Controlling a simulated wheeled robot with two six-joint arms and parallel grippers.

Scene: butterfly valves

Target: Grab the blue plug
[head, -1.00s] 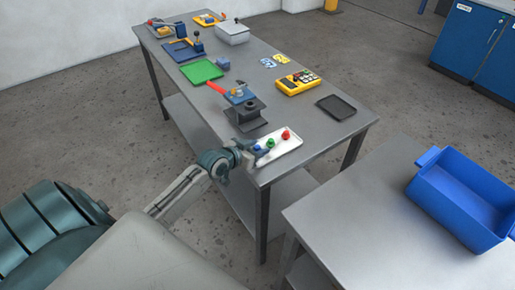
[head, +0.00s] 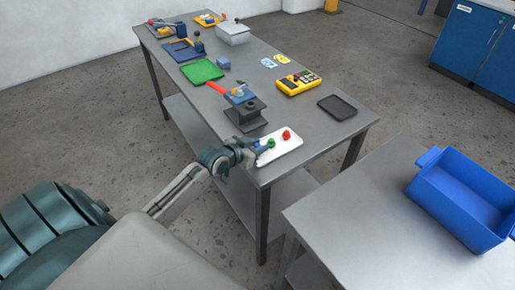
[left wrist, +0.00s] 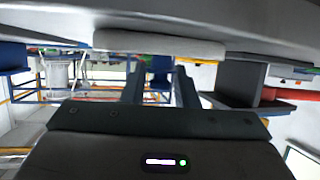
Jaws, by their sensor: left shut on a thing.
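The blue plug (head: 258,146) is at the left end of a white tray (head: 285,149) on the long grey table, at the fingertips of my left gripper (head: 257,150). The gripper is shut on it, and the fingers partly hide it. I cannot tell whether the plug is clear of the tray. A green plug (head: 271,143) and a red plug (head: 286,134) stand further right on the tray. In the left wrist view the two fingers (left wrist: 159,84) stand apart, with the pale tray edge (left wrist: 160,43) above them; the plug cannot be made out there. My right gripper is not in view.
A dark stand (head: 246,114) with a red-handled valve is just behind the tray. A blue bin (head: 462,200) sits on a nearer table.

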